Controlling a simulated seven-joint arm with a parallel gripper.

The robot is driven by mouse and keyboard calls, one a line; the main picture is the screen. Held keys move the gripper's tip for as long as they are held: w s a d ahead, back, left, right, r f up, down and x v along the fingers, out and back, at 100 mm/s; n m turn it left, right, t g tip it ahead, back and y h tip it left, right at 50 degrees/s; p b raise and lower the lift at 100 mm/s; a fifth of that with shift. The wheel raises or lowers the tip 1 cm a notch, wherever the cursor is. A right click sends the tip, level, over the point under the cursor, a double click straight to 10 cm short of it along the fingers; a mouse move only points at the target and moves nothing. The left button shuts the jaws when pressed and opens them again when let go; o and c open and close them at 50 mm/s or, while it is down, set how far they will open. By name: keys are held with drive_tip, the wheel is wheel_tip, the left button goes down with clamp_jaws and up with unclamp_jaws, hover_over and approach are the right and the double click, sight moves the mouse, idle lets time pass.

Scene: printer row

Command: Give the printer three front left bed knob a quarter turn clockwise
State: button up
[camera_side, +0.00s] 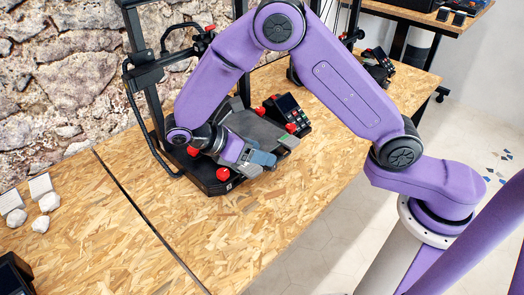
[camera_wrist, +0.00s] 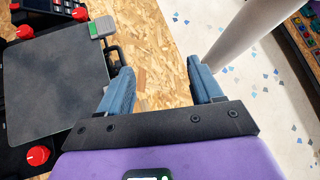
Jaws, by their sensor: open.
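The nearest printer (camera_side: 215,184) has a black frame and a grey bed plate (camera_wrist: 55,85). A red knob (camera_side: 222,174) sits low at its front corner on the left, as seen from my arm's side. It appears to be the same red knob (camera_wrist: 38,155) at the lower left of the wrist view. I cannot read any printer number. My gripper (camera_wrist: 160,66) is open and empty, its blue fingers apart over the board's front strip and the floor edge. In the side view, my gripper (camera_side: 262,159) hangs over the bed's front side, right of that knob and apart from it.
Other red knobs (camera_side: 290,127) surround the bed, and a control panel (camera_side: 288,107) stands at its far front corner. A second printer (camera_side: 376,65) stands farther along the chipboard table (camera_side: 110,235). White lumps (camera_side: 48,202) and cards lie at the left.

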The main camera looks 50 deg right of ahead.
drive_tip(key=h, duration=0.1)
drive_tip(key=s+m+h, duration=0.1)
drive_tip(key=h, duration=0.1)
drive_tip(key=shift+s+d+r, duration=0.2)
drive_tip(key=shift+r, duration=0.1)
drive_tip(key=s+d+r+m+t+y, duration=0.1)
drive_tip(key=s+d+r+y, duration=0.1)
drive_tip(key=s, duration=0.4)
drive_tip(key=s+d+r+m+t+y, duration=0.1)
drive_tip(key=s+d+r+y, duration=0.1)
drive_tip(key=s+d+y, duration=0.2)
drive_tip(key=s+d+r+t+y, duration=0.2)
drive_tip(key=s+d+y, duration=0.1)
drive_tip(key=s+y, duration=0.4)
drive_tip(key=s, duration=0.3)
drive_tip(key=shift+s+r+m, duration=0.15)
drive_tip(key=shift+r+m, duration=0.25)
idle(1.2)
